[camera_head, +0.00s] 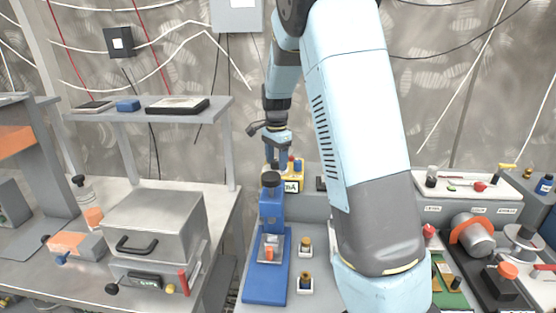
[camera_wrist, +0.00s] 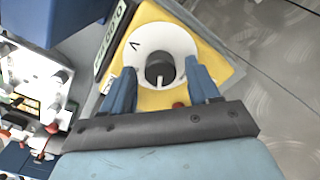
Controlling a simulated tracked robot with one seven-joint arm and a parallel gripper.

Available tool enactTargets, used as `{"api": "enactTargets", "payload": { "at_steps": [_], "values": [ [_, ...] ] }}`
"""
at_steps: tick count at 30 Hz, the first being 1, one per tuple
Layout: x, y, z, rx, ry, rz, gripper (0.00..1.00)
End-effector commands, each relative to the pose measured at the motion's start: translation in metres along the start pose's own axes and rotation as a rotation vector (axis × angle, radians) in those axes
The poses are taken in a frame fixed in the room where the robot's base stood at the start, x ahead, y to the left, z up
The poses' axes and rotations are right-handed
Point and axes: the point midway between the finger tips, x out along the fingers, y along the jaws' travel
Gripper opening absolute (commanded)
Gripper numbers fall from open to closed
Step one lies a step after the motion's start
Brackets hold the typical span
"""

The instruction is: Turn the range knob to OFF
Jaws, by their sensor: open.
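The range knob (camera_wrist: 160,68) is a dark round knob with a pale pointer line, on a white dial of a yellow meter. In the wrist view my gripper (camera_wrist: 162,85) is open, with one blue finger on either side of the knob and a visible gap to it on both sides. In the head view the yellow meter (camera_head: 299,176) stands on the back shelf, and my gripper (camera_head: 276,160) hangs in front of its left part. The knob is hidden there. I cannot read an OFF mark on the dial.
A blue press (camera_head: 268,270) with a black top knob stands just in front of the meter. A metal box (camera_head: 155,225) sits on the left bench. A tray of switches (camera_head: 470,187) and a grey motor (camera_head: 474,238) are at the right.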

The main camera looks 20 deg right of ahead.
Motion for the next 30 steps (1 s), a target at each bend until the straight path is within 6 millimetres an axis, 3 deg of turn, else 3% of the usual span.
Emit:
{"api": "enactTargets", "payload": {
  "at_steps": [8,25,26,30],
  "values": [
    [0.0009,0.0001,-0.0001,0.000,0.000,0.000,0.59],
    [0.0009,0.0007,-0.0006,0.001,0.000,0.001,0.05],
    [0.0010,0.0036,-0.0075,0.003,0.000,0.001,0.05],
    [0.0011,0.0017,-0.0021,-0.002,0.000,0.003,0.05]
  ]
}}
